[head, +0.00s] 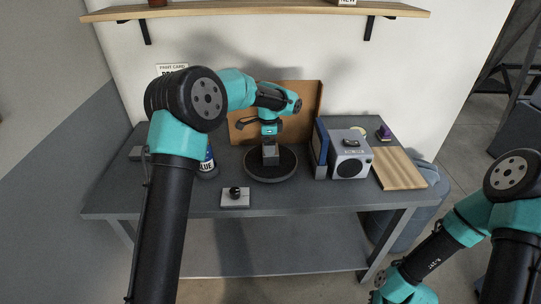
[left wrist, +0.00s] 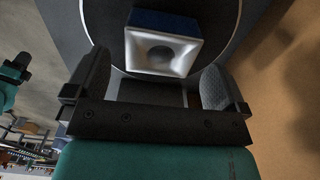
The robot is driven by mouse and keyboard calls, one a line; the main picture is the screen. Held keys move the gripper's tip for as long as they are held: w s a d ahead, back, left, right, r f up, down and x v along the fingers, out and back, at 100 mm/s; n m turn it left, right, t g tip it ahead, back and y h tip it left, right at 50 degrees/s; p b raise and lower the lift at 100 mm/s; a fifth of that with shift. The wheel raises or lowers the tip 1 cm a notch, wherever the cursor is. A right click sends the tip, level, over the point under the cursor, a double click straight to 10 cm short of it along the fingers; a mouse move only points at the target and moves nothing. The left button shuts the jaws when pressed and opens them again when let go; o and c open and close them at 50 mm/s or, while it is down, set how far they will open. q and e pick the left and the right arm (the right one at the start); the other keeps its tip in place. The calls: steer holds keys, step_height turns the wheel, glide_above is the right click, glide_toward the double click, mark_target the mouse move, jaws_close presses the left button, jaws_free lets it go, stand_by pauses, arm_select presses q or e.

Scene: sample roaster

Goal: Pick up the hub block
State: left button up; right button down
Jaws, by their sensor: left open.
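The hub block (head: 270,158) is a small grey block standing on a dark round disc (head: 284,177) in the middle of the table. In the left wrist view the block (left wrist: 150,70) shows a pale, shiny face with a round hollow and a dark blue side. My left gripper (head: 269,142) points down just above the block in the head view. In the left wrist view my left gripper (left wrist: 158,72) is open, with the block seen between and beyond its fingertips; contact cannot be told. My right arm is at the lower right of the head view, its gripper out of view.
A blue-labelled jar (head: 208,165) and a black knob on a pale plate (head: 235,203) are left of the disc. A blue panel (head: 320,148), grey box (head: 349,162) and wooden board (head: 398,170) are right. A brown board (head: 309,100) stands close behind.

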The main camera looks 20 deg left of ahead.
arm_select(q)
steer(key=shift+w+d+f, duration=0.1)
steer(key=shift+d+f, duration=0.05)
steer(key=shift+f, duration=1.15)
steer(key=shift+w+d+f, duration=0.1)
steer(key=shift+f, duration=1.2)
steer(key=c, duration=1.1)
steer(key=shift+r, duration=0.15)
